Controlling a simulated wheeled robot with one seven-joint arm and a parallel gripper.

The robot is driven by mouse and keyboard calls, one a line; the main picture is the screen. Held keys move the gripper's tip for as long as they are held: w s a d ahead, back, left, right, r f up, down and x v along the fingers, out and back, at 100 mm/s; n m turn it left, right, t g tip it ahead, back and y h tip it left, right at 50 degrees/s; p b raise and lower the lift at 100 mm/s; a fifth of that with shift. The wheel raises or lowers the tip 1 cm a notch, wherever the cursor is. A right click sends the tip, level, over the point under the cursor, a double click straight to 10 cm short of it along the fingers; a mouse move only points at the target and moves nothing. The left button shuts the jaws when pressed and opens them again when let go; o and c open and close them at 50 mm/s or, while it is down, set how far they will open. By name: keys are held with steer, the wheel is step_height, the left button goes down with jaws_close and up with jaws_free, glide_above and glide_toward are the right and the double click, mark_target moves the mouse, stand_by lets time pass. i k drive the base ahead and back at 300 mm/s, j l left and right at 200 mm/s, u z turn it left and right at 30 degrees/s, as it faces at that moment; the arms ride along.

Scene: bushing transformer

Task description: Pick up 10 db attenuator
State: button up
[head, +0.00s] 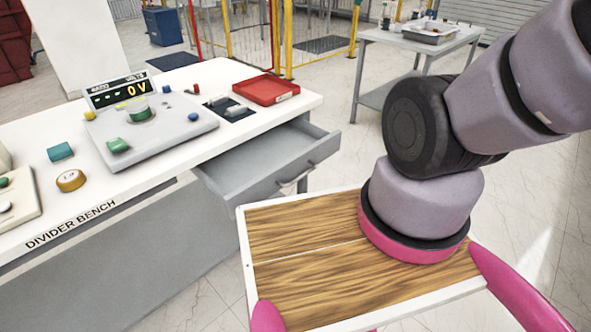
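Two small grey-silver cylindrical parts lie on a dark mat (231,109) on the white bench. One part (217,100) is at the far left of the mat and the other (237,110) is nearer and to the right. They look like attenuators, but no label is readable, so I cannot tell which, if either, is the 10 dB one. My gripper is out of view; only links of my arm show at the right, well apart from the bench parts.
The divider bench (260,80) carries a meter console (150,130) reading 0 V, a red tray (266,89), a teal block (60,152) and a yellow ring-shaped part (70,181). An open grey drawer (262,160) juts out from the bench front. A grey table (410,42) stands behind.

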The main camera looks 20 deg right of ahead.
mark_target(241, 108)
steer(key=i+j, duration=0.2)
steer(key=i+j+z, duration=0.1)
steer(key=j, duration=0.35)
steer(key=i+j, duration=0.3)
